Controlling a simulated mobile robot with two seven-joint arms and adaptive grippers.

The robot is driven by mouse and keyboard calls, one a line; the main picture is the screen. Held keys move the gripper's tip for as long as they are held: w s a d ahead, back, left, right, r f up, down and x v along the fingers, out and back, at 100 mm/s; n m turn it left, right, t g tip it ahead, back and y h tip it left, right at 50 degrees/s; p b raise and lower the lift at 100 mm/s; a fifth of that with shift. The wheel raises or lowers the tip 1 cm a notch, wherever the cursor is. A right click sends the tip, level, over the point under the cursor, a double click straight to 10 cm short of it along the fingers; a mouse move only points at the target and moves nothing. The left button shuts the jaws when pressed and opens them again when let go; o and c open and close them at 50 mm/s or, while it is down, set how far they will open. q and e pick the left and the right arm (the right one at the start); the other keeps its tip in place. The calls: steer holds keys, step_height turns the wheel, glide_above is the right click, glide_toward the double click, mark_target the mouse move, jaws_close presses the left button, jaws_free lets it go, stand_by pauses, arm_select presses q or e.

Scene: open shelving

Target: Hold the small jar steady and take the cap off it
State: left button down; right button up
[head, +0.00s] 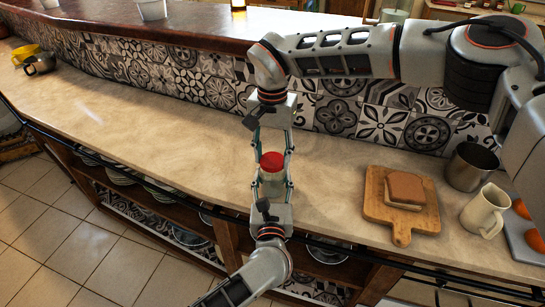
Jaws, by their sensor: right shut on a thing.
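The small jar (271,187) has a clear body and a red cap (271,162) on top. It is upright near the counter's front edge, between my two grippers. My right gripper (273,153) reaches in from the back, and its fingers are shut on the cap from both sides. My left gripper (272,184) comes up from the front, with one finger on each side of the jar body, and looks shut on it. The fingers partly hide the jar's sides, and its base is hard to see.
To the right are a wooden board (375,203) with a sandwich-like block (405,189), a metal cup (471,166) and a cream jug (485,210). Yellow (25,54) and metal (40,64) cups stand far left. The counter (150,117) left of the jar is clear. A tiled wall (205,80) rises behind.

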mark_target(273, 160)
steer(key=shift+r, duration=0.45)
steer(key=shift+r, duration=0.15)
steer(key=shift+r, duration=1.9)
arm_select(q)
steer(key=c, duration=1)
jaws_free()
arm_select(e)
steer(key=shift+o, duration=0.2)
arm_select(q)
steer(key=shift+o, duration=0.2)
